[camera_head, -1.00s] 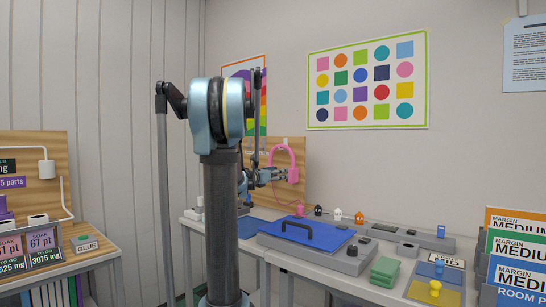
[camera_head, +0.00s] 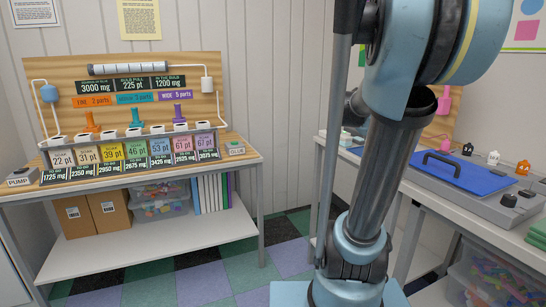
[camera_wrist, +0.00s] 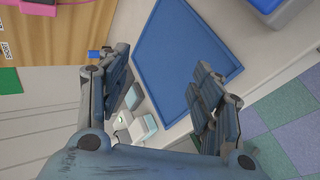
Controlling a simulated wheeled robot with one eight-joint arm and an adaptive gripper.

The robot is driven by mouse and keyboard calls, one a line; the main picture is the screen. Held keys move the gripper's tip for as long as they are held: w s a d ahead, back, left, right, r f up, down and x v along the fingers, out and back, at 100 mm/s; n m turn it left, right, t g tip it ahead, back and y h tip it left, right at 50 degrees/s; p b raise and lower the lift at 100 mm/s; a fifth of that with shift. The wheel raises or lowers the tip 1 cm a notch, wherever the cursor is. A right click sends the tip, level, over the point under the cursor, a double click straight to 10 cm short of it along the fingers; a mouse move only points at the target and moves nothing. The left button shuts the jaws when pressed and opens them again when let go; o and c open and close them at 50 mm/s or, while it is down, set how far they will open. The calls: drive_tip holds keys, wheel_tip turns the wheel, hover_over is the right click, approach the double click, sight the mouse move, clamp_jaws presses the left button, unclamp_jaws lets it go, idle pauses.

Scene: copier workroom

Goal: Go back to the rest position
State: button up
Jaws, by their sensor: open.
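My gripper (camera_wrist: 165,95) shows in the wrist view with its two fingers spread apart and nothing between them. It hangs above a table with a blue tray or mat (camera_wrist: 185,50) behind the fingers. A small whitish block-like thing with a pale blue part (camera_wrist: 143,125) lies between and below the fingers. In the head view my arm fills the right of the picture and the gripper itself is hidden or out of frame.
A table with a blue handled plate (camera_head: 460,172) is at right. Checkered floor (camera_head: 205,285) lies open between them. Bins (camera_head: 490,280) sit under the right table.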

drive_tip(key=s+a+f+m+y, duration=0.4)
drive_tip(key=s+a+f, duration=0.1)
drive_tip(key=a, duration=0.5)
drive_tip(key=s+a+f+m+y, duration=0.4)
drive_tip(key=s+a+m, duration=0.1)
drive_tip(key=a, duration=0.5)
drive_tip(key=s+f+g, duration=0.2)
drive_tip(key=s+f, duration=0.3)
drive_tip(key=s, duration=0.3)
drive_tip(key=s+a+f+g, duration=0.1)
drive_tip(key=s+f+g, duration=0.2)
drive_tip(key=s+f, duration=0.3)
drive_tip(key=shift+s+f, duration=0.3)
drive_tip(key=shift+s, duration=0.65)
drive_tip(key=shift+w+f, duration=0.2)
drive_tip(key=shift+w, duration=0.3)
idle(0.5)
